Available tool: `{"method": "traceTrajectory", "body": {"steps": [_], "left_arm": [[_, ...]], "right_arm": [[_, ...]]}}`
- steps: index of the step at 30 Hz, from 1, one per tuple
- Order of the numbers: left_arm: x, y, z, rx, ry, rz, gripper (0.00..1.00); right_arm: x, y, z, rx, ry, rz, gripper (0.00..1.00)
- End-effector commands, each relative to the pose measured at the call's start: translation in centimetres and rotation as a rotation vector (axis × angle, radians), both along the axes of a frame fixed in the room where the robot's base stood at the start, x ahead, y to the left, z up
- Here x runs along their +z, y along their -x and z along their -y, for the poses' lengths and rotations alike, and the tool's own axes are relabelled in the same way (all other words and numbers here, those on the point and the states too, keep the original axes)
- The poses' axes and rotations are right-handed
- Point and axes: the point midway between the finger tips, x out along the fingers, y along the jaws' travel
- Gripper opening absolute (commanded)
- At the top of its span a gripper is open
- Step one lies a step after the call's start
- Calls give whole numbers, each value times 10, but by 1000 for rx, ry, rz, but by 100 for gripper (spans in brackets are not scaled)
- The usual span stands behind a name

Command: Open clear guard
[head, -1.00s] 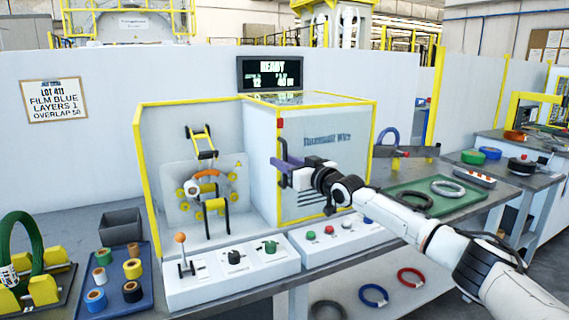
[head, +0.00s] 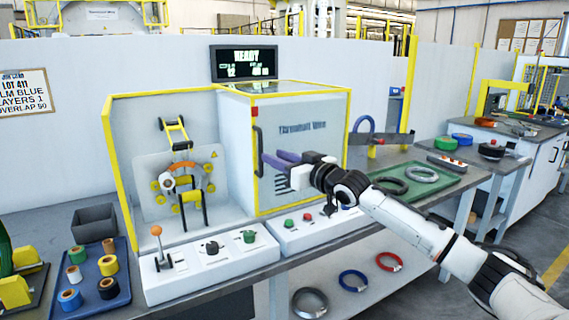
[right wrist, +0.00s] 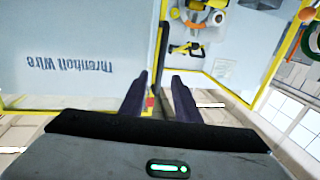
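The guard (head: 318,165) is a yellow-edged pale panel marked with the maker's name, on the right part of the wrapping machine. Its dark upright handle (head: 257,143) is at the panel's left edge. My right gripper (head: 270,157) is in front of the panel, with its purple fingers apart and their tips just right of the handle. In the right wrist view the handle (right wrist: 162,45) appears between the two open fingers (right wrist: 160,82); contact cannot be told. The bay with rollers and orange ring (head: 180,180) stands uncovered at left. My left gripper is not in view.
Below the machine are a lever box (head: 210,262) and a button box (head: 310,228). A blue tray (head: 88,270) of tape rolls is at left.

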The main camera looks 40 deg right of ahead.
Motion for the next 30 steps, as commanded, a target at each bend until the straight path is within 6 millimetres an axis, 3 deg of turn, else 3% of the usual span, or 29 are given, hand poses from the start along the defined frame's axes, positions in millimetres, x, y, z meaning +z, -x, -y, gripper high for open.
{"method": "traceTrajectory", "body": {"steps": [9,30], "left_arm": [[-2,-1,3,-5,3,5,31],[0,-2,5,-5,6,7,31]], "right_arm": [[0,24,0,0,0,0,30],[-5,25,-2,2,-1,-7,30]]}}
